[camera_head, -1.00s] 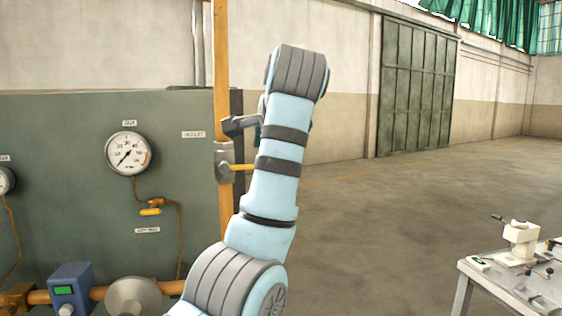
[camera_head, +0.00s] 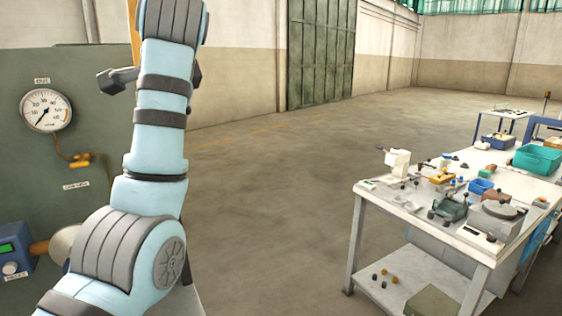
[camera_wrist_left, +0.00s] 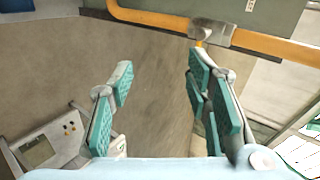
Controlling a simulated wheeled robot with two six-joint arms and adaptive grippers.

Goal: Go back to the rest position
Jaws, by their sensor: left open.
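My left arm rises at the left of the head view. Its left gripper is mostly hidden behind my own arm there, with only grey parts showing at the sides. In the left wrist view the left gripper (camera_wrist_left: 160,75) has its teal-padded fingers spread wide, with only floor seen between them. A grey valve body (camera_wrist_left: 212,32) on an orange pipe (camera_wrist_left: 150,17) shows past the fingertips; I cannot tell how far off it is. My right gripper is in neither view.
A green-grey panel (camera_head: 20,100) with a round gauge (camera_head: 46,110) and a yellow valve handle (camera_head: 80,161) stands at the left. A workbench (camera_head: 420,215) with several tools and containers stands at the right. Open floor (camera_head: 265,190) lies between them.

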